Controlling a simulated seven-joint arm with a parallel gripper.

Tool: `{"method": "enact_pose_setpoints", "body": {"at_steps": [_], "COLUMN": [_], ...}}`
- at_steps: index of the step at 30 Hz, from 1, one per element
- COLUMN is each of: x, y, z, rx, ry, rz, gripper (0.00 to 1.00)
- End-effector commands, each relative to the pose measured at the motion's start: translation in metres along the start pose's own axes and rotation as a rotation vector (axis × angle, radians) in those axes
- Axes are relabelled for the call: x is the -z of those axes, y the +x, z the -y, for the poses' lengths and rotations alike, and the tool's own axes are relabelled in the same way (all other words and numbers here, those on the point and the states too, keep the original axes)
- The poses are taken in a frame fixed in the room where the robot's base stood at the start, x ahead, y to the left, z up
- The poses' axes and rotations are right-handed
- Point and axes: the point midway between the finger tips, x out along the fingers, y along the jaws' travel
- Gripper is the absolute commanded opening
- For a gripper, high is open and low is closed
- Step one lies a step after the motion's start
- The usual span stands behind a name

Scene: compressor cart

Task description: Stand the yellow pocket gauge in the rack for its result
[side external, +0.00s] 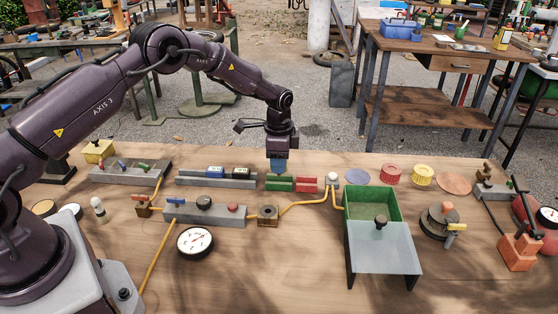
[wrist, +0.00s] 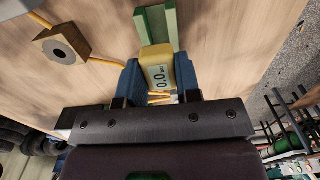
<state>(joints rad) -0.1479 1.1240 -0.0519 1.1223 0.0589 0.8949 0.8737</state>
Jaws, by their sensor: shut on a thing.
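The yellow pocket gauge (wrist: 158,74) sits between the blue fingertips of my gripper (wrist: 159,80) in the wrist view. Its small display faces the camera and appears to read 0.0. My gripper is shut on it. A green rack (wrist: 143,28) with two walls and a channel lies just beyond the gauge; I cannot tell whether the gauge is inside the channel. In the side view my gripper (side external: 278,168) is directly over the green rack (side external: 279,184), and the gauge is hidden there. A red rack (side external: 306,185) stands just right of the green one.
A grey holder (side external: 215,182) with blue and black gauges is to the left. A grey block (side external: 204,215) with knobs and yellow hose is in front. A green bin (side external: 384,207) with a sloping pale panel is at right. A round dial (side external: 195,242) lies in front.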

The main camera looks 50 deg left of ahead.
Motion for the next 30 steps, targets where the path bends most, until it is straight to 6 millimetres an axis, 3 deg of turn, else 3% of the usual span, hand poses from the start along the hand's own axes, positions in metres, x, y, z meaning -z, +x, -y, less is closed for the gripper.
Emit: {"method": "enact_pose_setpoints", "body": {"at_steps": [30], "x": [0.000], "y": [0.018], "z": [0.000], "rx": [0.000], "ry": [0.000], "rz": [0.000], "gripper": [0.04]}}
